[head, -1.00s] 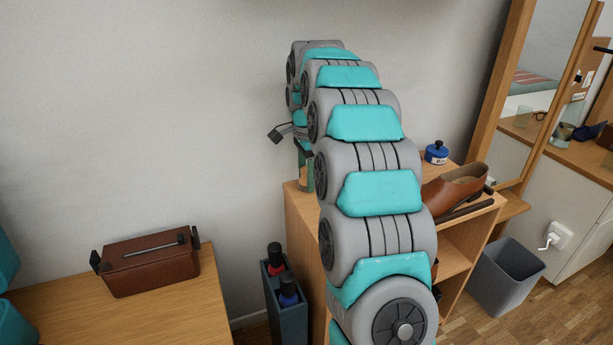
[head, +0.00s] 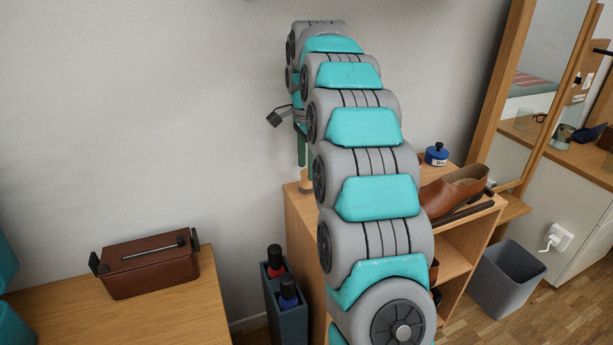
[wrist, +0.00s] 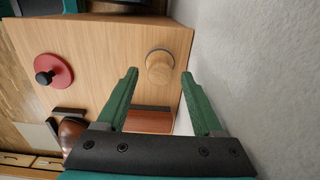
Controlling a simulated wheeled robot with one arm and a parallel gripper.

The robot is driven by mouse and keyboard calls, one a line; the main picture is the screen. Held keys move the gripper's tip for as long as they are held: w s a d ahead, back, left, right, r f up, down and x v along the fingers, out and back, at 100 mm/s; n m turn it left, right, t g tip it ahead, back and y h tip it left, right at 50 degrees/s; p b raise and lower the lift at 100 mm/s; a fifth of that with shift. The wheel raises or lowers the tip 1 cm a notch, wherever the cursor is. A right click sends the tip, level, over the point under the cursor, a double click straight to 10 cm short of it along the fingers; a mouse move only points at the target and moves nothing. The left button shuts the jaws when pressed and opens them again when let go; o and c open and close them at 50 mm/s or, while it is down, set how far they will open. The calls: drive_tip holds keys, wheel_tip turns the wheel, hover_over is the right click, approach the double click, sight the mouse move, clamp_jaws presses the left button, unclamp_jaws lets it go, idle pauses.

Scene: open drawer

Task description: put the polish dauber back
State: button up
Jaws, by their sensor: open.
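My gripper (wrist: 160,75) is open and empty above the corner of the wooden shelf unit's top (head: 296,200). A round, pale wooden piece (wrist: 159,67), possibly the polish dauber, stands on the top near its edge, in line between my fingertips but below them. It also shows under my fingers in the head view (head: 306,183). A red disc with a black knob (wrist: 53,73) lies on the same top, apart from the gripper. A blue pot with a black knob (head: 436,155) stands there too; its label is not fully readable. I cannot tell for sure which piece is the dauber.
A brown shoe (head: 455,190) and dark rods lie at the top's right side. A brown block (wrist: 150,122) shows between the fingers. A dark holder (head: 287,318) with two black-capped bottles stands left of the unit. The wall (wrist: 260,60) is close beside the gripper.

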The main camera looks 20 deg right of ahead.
sight(306, 171)
wheel_tip(306, 171, up, 5)
drive_tip(key=shift+r, duration=0.1)
drive_tip(key=shift+r+p, duration=0.75)
drive_tip(key=shift+r, duration=0.45)
drive_tip(key=shift+s+a, duration=0.1)
drive_tip(key=s+a+f+n, duration=0.4)
drive_tip(key=s+n, duration=0.2)
drive_tip(key=s, duration=0.8)
drive_tip(key=s+a+f+n+g, duration=0.1)
drive_tip(key=s+a+f+n, duration=0.3)
drive_tip(key=s, duration=1)
drive_tip(key=s+a+f+n+g, duration=0.1)
drive_tip(key=s+a+f+n, duration=0.3)
drive_tip(key=s, duration=1.1)
wheel_tip(306, 171, down, 2)
drive_tip(key=n, duration=0.4)
drive_tip(key=shift+a+f, duration=0.25)
